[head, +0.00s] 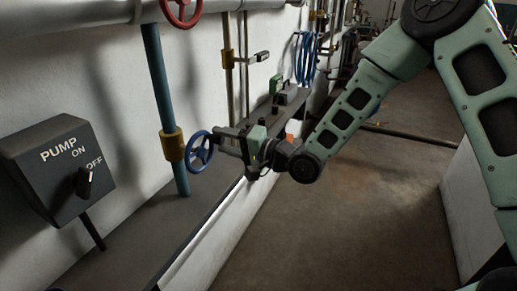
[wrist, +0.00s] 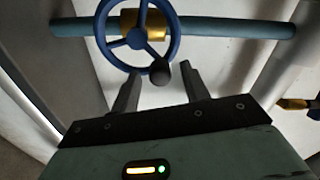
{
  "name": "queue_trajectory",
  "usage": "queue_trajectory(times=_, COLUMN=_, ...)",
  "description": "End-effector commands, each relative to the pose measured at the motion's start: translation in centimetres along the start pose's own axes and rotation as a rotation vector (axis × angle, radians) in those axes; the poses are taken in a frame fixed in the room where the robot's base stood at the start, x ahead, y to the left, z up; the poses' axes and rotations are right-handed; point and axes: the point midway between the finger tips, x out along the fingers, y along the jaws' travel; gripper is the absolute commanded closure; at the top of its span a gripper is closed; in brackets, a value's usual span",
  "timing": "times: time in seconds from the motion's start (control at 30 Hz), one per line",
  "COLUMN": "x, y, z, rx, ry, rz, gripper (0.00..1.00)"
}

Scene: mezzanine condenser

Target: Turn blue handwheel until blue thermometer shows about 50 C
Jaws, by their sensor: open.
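The blue handwheel (head: 200,151) is mounted on a brass valve body (head: 172,147) on the blue vertical pipe (head: 160,85) by the wall. In the wrist view the blue handwheel (wrist: 138,37) shows its spokes and a dark knob (wrist: 160,72) at its rim. My gripper (head: 222,141) is beside the wheel on its right in the head view. In the wrist view my gripper (wrist: 158,80) has its two fingers apart, with the knob between and just beyond the tips. I cannot tell whether they touch. I cannot make out a blue thermometer in either view.
A red handwheel (head: 182,10) is above. A ledge (head: 150,225) runs along the wall under the pipes. Coiled blue hose (head: 305,60) hangs farther back. The floor (head: 350,215) to the right is clear.

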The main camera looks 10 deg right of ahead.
Motion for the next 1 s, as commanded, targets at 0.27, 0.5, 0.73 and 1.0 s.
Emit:
queue_trajectory(times=0.27, x=-6.2, y=0.2, z=-0.1, rx=0.000, ry=0.004, rz=0.003, gripper=0.54)
queue_trajectory(times=0.5, x=-11.7, y=0.2, z=-0.1, rx=0.000, ry=0.005, rz=0.004, gripper=0.54)
queue_trajectory(times=0.73, x=-15.1, y=0.1, z=-0.1, rx=0.000, ry=0.003, rz=0.002, gripper=0.54)
queue_trajectory(times=1.0, x=-16.1, y=0.1, z=0.0, rx=0.001, ry=0.001, rz=0.000, gripper=0.54)
